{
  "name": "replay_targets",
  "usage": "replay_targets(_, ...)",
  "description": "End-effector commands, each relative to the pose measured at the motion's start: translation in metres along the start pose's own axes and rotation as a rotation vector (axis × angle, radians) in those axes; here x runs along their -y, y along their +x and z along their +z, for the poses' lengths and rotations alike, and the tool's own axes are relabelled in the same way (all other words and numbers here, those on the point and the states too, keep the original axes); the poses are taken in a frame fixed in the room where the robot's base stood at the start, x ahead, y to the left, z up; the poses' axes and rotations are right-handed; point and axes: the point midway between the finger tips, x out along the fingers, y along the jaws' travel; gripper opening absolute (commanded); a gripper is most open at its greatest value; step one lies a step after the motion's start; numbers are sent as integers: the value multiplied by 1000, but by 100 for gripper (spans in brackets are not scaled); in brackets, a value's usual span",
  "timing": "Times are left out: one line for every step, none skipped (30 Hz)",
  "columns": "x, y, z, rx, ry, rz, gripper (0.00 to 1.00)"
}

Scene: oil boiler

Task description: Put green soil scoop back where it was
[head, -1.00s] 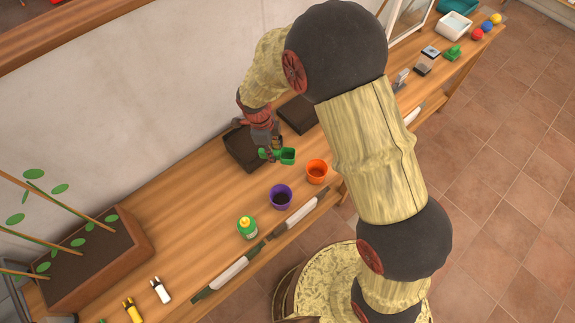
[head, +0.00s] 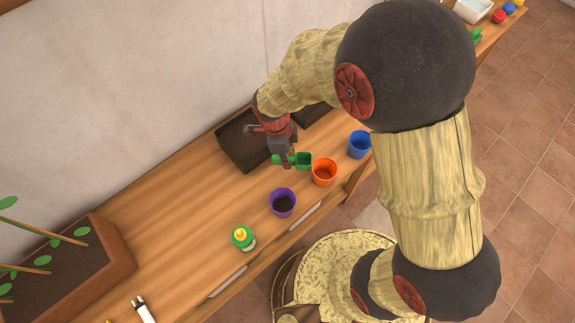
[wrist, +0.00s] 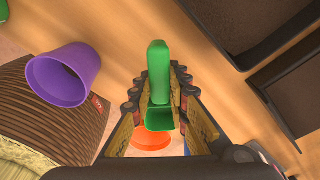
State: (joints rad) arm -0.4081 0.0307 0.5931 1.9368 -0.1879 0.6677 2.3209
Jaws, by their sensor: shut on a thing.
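My gripper (head: 287,158) is shut on the green soil scoop (head: 304,160) and holds it over the wooden table, in front of the dark tray. In the wrist view the scoop (wrist: 159,75) stands between my two fingers (wrist: 160,100), its handle toward the top and its open scoop end lower down. The orange pot (head: 324,172) is just right of the scoop in the head view; part of it shows under the scoop in the wrist view (wrist: 152,141). I cannot tell how high the scoop is above the table.
A dark tray (head: 228,136) lies behind my gripper, with a second tray (head: 314,116) partly hidden by my arm. The table left of the trays is clear.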

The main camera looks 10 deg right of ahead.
Motion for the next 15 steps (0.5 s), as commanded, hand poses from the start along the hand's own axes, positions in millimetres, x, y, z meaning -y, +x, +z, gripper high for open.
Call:
replay_targets(0,6,1,0,0,0,0)
replay_targets(1,7,1,1,1,-1,0)
replay_targets(1,9,2,1,1,-2,0)
replay_targets(1,10,2,1,1,-2,0)
replay_targets(1,12,2,1,1,-1,0)
replay_targets(0,16,3,1,1,0,0)
replay_targets(0,20,3,0,1,0,0)
replay_targets(0,24,4,0,1,0,0)
replay_targets(0,30,4,0,1,1,0)
replay_targets(0,34,5,0,1,1,0)
replay_targets(0,38,6,0,1,1,0)
replay_targets(0,43,6,0,0,0,0)
replay_targets(0,45,7,1,0,0,0)
replay_targets(0,46,7,1,1,-1,0)
replay_targets(1,46,7,2,1,-1,0)
